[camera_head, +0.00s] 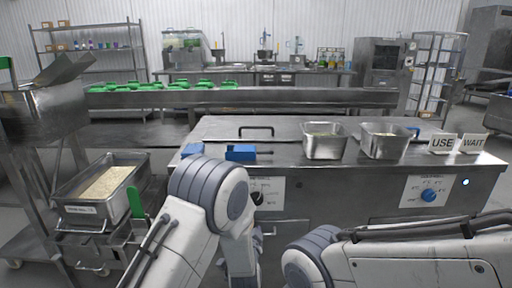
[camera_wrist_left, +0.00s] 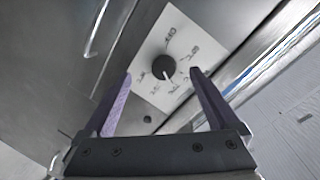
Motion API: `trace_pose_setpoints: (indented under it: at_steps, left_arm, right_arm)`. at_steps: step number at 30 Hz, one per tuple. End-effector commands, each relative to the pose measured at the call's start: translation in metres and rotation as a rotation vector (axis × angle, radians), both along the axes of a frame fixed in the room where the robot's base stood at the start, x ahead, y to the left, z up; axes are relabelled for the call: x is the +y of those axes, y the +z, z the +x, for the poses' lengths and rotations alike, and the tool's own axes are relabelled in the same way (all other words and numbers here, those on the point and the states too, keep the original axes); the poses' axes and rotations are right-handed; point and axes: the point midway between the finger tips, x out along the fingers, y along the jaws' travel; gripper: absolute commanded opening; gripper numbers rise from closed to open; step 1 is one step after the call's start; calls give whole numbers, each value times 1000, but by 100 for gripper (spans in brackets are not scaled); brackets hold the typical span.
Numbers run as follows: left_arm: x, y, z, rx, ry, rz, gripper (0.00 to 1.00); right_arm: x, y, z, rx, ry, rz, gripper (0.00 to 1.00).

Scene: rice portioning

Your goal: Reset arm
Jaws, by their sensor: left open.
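My left gripper (camera_wrist_left: 162,73) shows in the left wrist view with its two purple fingers spread apart and nothing between them. Beyond the fingers is a black dial (camera_wrist_left: 163,67) on a white label (camera_wrist_left: 180,45) on a metal front. I cannot tell the exact gap. In the head view my left arm (camera_head: 205,200) is bent low in front of the counter, and its gripper is hidden. My right arm (camera_head: 400,260) reaches in from the right along the bottom edge. Its gripper does not show.
The metal counter (camera_head: 280,180) carries two metal pans (camera_head: 324,146) (camera_head: 385,147), blue blocks (camera_head: 241,153), and USE (camera_head: 442,144) and WAIT (camera_head: 473,144) signs. A blue knob (camera_head: 430,195) sits on the counter's right front.

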Motion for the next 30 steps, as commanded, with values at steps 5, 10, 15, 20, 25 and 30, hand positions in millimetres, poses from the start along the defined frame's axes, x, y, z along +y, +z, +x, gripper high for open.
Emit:
trace_pose_setpoints:
  at_steps: [5, 10, 15, 20, 25, 30]
  left_arm:
    - [45, 9, -24, 313, 60, -269, 94]
    - [87, 9, -85, 614, 190, -461, 94]
    - [115, 10, -140, 801, 323, -557, 94]
    - [135, 12, -183, 917, 437, -607, 94]
    - [152, 16, -225, 1010, 553, -642, 94]
    - [163, 20, -263, 1088, 654, -658, 94]
  right_arm:
    - [0, 0, 0, 0, 0, 0, 50]
    - [0, 0, 0, 0, 0, 0, 50]
    - [0, 0, 0, 0, 0, 0, 50]
    - [0, 0, 0, 0, 0, 0, 50]
    - [0, 0, 0, 0, 0, 0, 50]
    - [0, 0, 0, 0, 0, 0, 50]
